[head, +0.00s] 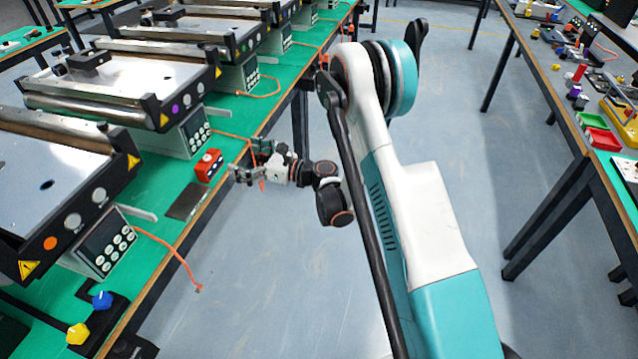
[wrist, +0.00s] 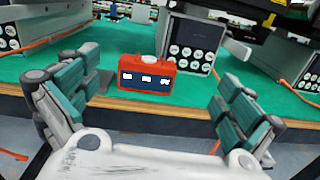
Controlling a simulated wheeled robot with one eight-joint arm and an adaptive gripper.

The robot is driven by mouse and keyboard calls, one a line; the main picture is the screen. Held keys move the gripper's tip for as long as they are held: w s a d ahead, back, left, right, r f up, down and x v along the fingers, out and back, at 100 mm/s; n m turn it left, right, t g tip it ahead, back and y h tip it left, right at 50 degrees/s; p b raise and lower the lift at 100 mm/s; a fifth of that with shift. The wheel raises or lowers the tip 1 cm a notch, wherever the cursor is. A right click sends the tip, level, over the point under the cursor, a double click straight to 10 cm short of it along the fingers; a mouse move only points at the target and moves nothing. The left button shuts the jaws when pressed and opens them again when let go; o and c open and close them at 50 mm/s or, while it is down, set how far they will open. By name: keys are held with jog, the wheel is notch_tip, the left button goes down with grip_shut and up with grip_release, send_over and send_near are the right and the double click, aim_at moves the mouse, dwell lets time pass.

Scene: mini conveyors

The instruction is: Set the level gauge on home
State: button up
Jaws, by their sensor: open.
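A red box-shaped device with a dark display and a pale round knob on top, which looks like the level gauge (head: 209,166), stands upright on the green bench top near its front edge. It also shows in the wrist view (wrist: 147,86), between my spread fingers and beyond them. My gripper (head: 246,162) is open and empty, just to the right of the red device and apart from it. A dark flat plate (head: 186,201) lies on the bench in front of the device in the head view; whether this is home I cannot tell.
Several mini conveyors (head: 110,85) with control boxes (head: 108,244) line the green bench. Orange cables (head: 172,252) lie near its edge. A blue knob (head: 102,300) and a yellow knob (head: 78,333) sit at lower left. A cluttered bench stands at right; open floor (head: 240,285) lies between.

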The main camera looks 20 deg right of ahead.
jog(key=w+d+r+m+t+h, duration=0.2)
jog(key=d+r+m+t+h, duration=0.15)
jog(key=r+m, duration=0.45)
jog(key=w+d+r+m+t+h, duration=0.1)
jog(key=d+r+m+t+h, duration=0.25)
jog(key=r, duration=0.85)
jog(key=s+d+r+m+h, duration=0.5)
jog(key=d+r+m+h, duration=0.35)
jog(key=m, duration=0.65)
jog(key=s+d+f+m+g+h, duration=0.1)
jog(key=s+d+m+g, duration=0.15)
jog(key=s+m, duration=0.35)
jog(key=s+d+m+g+h, duration=0.1)
jog(key=s+m+g, duration=0.2)
jog(key=s+m, duration=0.35)
jog(key=s+a+f+m+g+y, duration=0.1)
jog(key=s+a+f+m+g, duration=0.2)
jog(key=s, duration=0.8)
jog(key=s+a+f+m+g+y, duration=0.2)
jog(key=s+f, duration=0.5)
jog(key=s, duration=0.5)
jog(key=shift+a+f+m+g, duration=0.4)
jog(key=shift+m+g, duration=0.15)
jog(key=shift+m, duration=0.15)
jog(key=shift+y, duration=0.25)
